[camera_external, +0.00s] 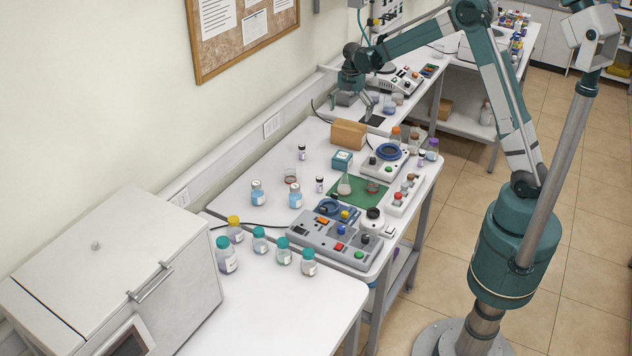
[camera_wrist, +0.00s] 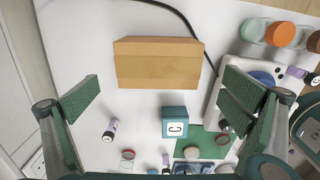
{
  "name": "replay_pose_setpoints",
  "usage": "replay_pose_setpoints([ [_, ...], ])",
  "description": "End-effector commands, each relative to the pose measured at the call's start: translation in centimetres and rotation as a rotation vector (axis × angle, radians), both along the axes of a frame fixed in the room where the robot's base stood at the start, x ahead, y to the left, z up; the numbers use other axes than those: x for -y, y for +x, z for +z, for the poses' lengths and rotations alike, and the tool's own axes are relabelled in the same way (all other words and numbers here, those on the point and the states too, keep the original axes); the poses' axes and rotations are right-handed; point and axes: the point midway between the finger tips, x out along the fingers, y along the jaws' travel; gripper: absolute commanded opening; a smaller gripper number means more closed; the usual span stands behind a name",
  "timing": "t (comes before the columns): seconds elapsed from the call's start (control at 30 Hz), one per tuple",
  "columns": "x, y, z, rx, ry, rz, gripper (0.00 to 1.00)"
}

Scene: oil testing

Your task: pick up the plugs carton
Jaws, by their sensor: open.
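A plain brown cardboard box (camera_external: 349,134) lies on the white middle bench, with a small teal carton (camera_external: 342,160) standing in front of it. The teal carton shows a white label with a "C" in the wrist view (camera_wrist: 175,124); I cannot read "plugs" on either box. In the wrist view the brown box (camera_wrist: 157,64) lies between and beyond my finger lines. My gripper (camera_external: 351,112) is open and empty, its two green finger pads wide apart, above the bench near the brown box. The teal carton also lies between the fingers' lines in the wrist view, below the brown box.
A green mat (camera_external: 358,192) with a flask, a stirrer with a blue ring (camera_external: 388,151) and several bottles stand close to the right and front. A small dark-capped vial (camera_wrist: 111,130) stands left of the teal carton.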

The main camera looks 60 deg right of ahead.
Motion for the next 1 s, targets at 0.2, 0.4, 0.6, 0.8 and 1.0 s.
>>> replay_pose_setpoints([
  [0.2, 0.0, 0.0, -0.1, 0.0, 0.0, -0.001, 1.0],
  [0.4, 0.0, 0.0, -1.4, 0.0, 0.0, -0.001, 1.0],
  [0.6, 0.0, 0.0, -2.6, 0.0, 0.0, -0.001, 1.0],
  [0.8, 0.0, 0.0, -2.6, 0.0, 0.0, -0.001, 1.0],
  [1.0, 0.0, 0.1, -2.8, 0.0, 0.0, -0.001, 1.0],
])
